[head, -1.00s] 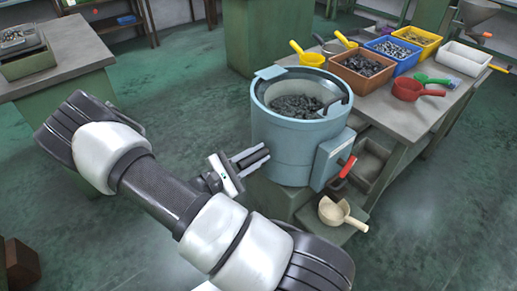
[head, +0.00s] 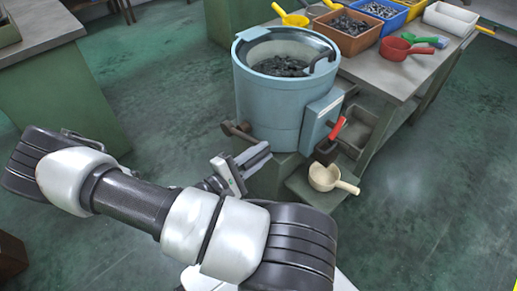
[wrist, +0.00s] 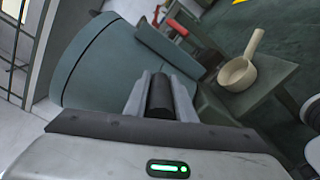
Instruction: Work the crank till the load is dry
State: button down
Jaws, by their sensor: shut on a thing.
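The light blue drum (head: 278,105) stands upright with its top open. The load (head: 280,66), a heap of dark small pieces, lies inside it. A brown crank shaft (head: 239,131) with a rounded end sticks out low on the drum's left side. My gripper (head: 256,156) is just below it, shut on a dark round grip (wrist: 160,97), apparently the crank's handle. The wrist view shows this grip between both fingers, beside the drum's wall. The link between grip and shaft is hard to make out. I cannot tell whether the load is wet.
A box (head: 318,118) with a red lever (head: 337,128) is on the drum's right side. A cream scoop (head: 330,178) lies on the low ledge below it. The bench (head: 388,80) holds coloured bins and a red scoop (head: 405,48). Floor is clear at left and right.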

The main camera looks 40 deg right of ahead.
jog(key=shift+s+f, duration=0.1)
jog(key=shift+f, duration=0.2)
jog(key=c, duration=1.5)
grip_release()
jog(key=a, duration=0.5)
jog(key=s+a+p, duration=0.1)
jog(key=a, duration=0.5)
jog(key=a+p, duration=0.1)
jog(key=a, duration=0.5)
jog(key=shift+s+a, duration=0.2)
